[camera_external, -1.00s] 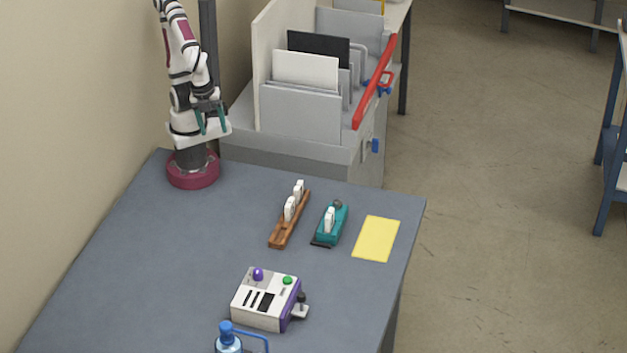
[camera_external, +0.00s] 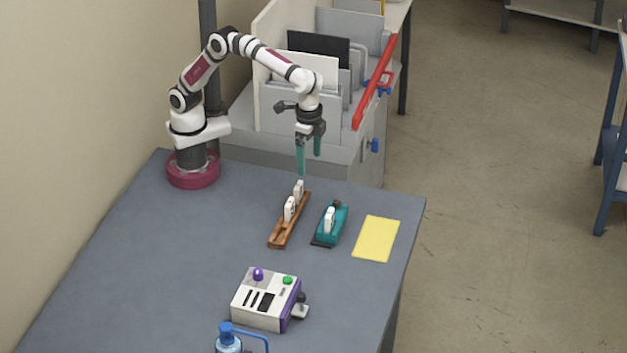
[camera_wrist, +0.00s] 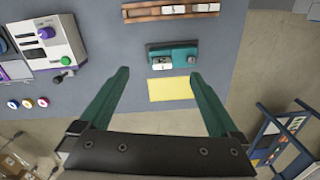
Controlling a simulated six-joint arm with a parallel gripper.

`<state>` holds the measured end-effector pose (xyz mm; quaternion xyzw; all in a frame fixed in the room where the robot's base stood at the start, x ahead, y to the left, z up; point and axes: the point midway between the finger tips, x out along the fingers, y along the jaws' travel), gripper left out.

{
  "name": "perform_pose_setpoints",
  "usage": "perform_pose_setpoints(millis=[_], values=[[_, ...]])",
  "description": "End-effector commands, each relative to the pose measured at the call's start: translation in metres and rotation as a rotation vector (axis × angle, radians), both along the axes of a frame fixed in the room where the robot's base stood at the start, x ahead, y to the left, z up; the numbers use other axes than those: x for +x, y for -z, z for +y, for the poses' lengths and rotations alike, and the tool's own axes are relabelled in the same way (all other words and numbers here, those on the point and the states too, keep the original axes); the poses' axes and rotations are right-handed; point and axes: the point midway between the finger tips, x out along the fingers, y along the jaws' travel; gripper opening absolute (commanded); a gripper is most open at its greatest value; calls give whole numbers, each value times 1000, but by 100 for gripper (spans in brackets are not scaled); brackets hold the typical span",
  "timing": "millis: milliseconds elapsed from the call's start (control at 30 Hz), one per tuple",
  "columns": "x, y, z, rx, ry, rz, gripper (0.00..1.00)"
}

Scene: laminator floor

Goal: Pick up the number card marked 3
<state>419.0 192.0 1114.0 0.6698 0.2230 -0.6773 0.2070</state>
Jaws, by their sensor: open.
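White cards stand in a brown wooden rack (camera_external: 277,239): a nearer one (camera_external: 290,208) and a farther one (camera_external: 299,189). Another white card (camera_external: 329,220) stands in a teal holder (camera_external: 340,221) to the right. In the wrist view the rack (camera_wrist: 145,13) is at the top edge, with the teal holder (camera_wrist: 185,48) below it. The marks on the cards are too small to read, so I cannot tell which is 3. My gripper (camera_external: 309,162) is open and empty, above the far end of the rack, with its teal fingers pointing down.
A yellow sheet (camera_external: 376,238) lies right of the teal holder. A white and purple box (camera_external: 265,300) with buttons and a blue-capped bottle (camera_external: 228,341) stand nearer. A grey cabinet with upright panels and a red bar (camera_external: 376,85) adjoins the far edge. The table's left is clear.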

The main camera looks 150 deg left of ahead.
Motion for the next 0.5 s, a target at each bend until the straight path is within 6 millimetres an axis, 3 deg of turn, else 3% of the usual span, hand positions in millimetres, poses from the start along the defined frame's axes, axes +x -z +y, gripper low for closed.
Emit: perform_pose_setpoints(millis=[33, 133, 267, 500], values=[[12, 13, 19, -8, -68, -3, 98], [25, 26, 41, -16, -162, -14, 98], [27, 48, 46, -19, -187, -13, 98], [27, 115, 45, -19, -183, -14, 98]])
